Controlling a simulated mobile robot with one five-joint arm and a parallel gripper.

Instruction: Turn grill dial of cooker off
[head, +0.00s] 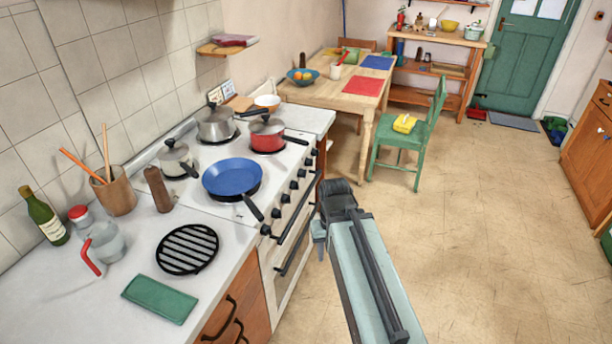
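The white cooker (273,267) stands left of centre in the head view, with pans on its hob. A row of several small dark dials (293,185) runs along its front edge, above the dark oven door handle (296,216). I cannot tell which one is the grill dial, nor how any is turned; they are too small. My gripper (335,196) is at the far end of my arm, to the right of the cooker front and apart from the dials in the picture. Its fingers cannot be made out, so open or shut does not show.
A blue frying pan (231,176) has its handle over the cooker's front edge near the dials. A red pot (266,134) and steel pot (216,124) stand behind. A green chair (409,139) stands beyond. The floor (480,240) to the right is clear.

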